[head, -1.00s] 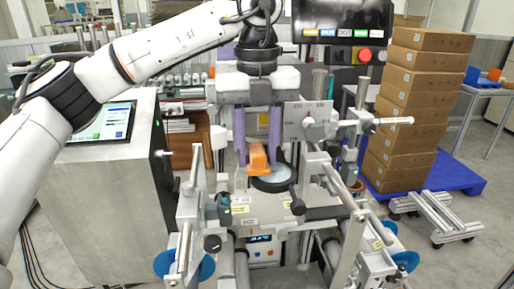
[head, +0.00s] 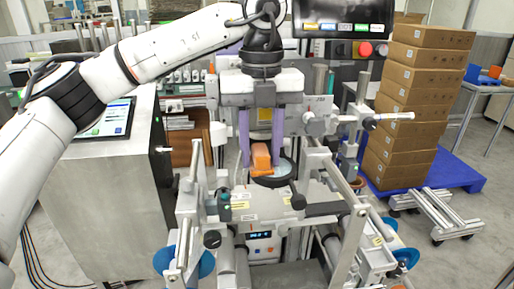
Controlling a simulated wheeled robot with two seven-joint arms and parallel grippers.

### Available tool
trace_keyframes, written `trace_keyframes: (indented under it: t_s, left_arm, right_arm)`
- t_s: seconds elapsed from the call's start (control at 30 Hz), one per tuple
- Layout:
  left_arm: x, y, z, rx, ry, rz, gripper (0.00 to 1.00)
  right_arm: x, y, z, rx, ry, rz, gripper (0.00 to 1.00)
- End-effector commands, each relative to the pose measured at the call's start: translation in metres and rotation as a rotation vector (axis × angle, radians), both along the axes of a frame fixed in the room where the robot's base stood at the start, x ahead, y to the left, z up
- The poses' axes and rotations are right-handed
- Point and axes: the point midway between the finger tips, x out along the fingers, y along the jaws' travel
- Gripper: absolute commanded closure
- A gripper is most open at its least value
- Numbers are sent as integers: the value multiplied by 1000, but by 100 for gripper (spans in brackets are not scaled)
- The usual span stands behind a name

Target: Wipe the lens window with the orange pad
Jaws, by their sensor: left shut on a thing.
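The orange pad (head: 261,157) is at the middle of the head view, between the two purple fingers of my left gripper (head: 261,150). The gripper is shut on it and points down. The lens window (head: 283,169) is a pale round glass in a black ring on the machine. The pad is over the left part of the ring and hides part of the glass. I cannot tell whether the pad touches the glass. My right gripper is not in view.
The machine's metal arms and rods (head: 335,190) stand right of the lens window. A grey cabinet with a screen (head: 105,120) is at left. Stacked cardboard boxes (head: 415,110) stand on a blue pallet (head: 455,172) at right. A monitor (head: 343,20) hangs behind.

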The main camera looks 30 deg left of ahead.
Motion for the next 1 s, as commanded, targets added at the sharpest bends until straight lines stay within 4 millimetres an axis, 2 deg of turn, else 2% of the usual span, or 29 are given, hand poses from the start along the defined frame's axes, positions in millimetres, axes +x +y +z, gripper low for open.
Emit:
trace_keyframes:
  t_s: [0.1,0.7,1.0]
  left_arm:
    - [6,-9,4,0,2,-2,84]
    - [31,-42,0,-1,0,0,84]
    - [34,-47,-3,-4,-4,-2,84]
  right_arm:
    - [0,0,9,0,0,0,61]
    - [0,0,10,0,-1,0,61]
    - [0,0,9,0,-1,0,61]
